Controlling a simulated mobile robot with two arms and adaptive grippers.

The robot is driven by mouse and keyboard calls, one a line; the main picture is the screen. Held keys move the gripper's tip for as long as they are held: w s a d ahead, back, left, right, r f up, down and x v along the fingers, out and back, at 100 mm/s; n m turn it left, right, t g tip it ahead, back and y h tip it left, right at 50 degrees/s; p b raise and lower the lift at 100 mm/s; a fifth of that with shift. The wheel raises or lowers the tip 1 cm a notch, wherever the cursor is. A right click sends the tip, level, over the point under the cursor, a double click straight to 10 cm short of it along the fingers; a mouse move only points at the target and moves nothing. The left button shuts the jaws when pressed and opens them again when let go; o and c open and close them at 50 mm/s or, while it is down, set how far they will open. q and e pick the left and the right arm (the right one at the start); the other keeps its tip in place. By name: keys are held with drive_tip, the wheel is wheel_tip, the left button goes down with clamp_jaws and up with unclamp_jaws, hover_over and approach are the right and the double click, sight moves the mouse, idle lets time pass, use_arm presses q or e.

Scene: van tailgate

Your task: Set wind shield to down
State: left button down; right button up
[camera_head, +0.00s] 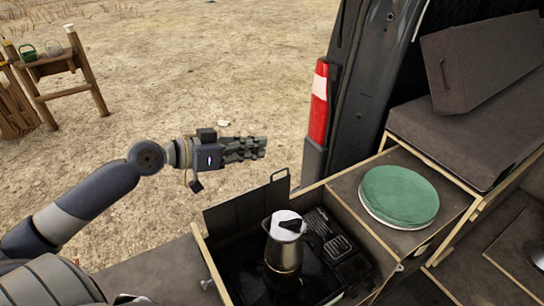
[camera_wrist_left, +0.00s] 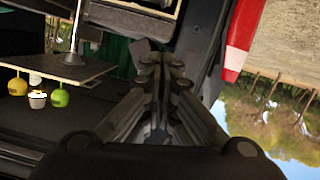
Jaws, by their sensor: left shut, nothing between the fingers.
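The wind shield (camera_head: 235,213) is a dark upright panel along the left and back sides of the stove (camera_head: 318,290) in the head view. It stands up, with a thin wire-like edge at its back corner. A metal moka pot (camera_head: 285,250) with a pale top stands on the stove in front of it. My left gripper (camera_head: 262,147) is shut and empty, in the air behind and above the wind shield, apart from it. Its closed fingers also show in the left wrist view (camera_wrist_left: 160,65). My right gripper is not in view.
A round green-topped item (camera_head: 400,194) lies on the wooden counter right of the stove. The van's red and white tail light (camera_head: 318,100) and dark door frame stand beyond the gripper. A wooden stand (camera_head: 60,68) is far left on open sandy ground.

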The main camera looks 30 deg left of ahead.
use_arm(q)
drive_tip(key=p, duration=0.3)
hover_over(271, 196)
drive_tip(key=shift+f, duration=2.5)
drive_tip(key=f+b, duration=0.8)
drive_tip(key=b, duration=0.1)
drive_tip(key=w+f+b, duration=0.1)
drive_tip(key=f+b, duration=0.3)
drive_tip(key=shift+a+f+b, duration=0.2)
drive_tip(key=shift+a+b, duration=0.05)
drive_tip(key=shift+b, duration=0.05)
drive_tip(key=shift+f+b, duration=0.25)
drive_tip(key=shift+b, duration=0.05)
drive_tip(key=shift+s, duration=0.1)
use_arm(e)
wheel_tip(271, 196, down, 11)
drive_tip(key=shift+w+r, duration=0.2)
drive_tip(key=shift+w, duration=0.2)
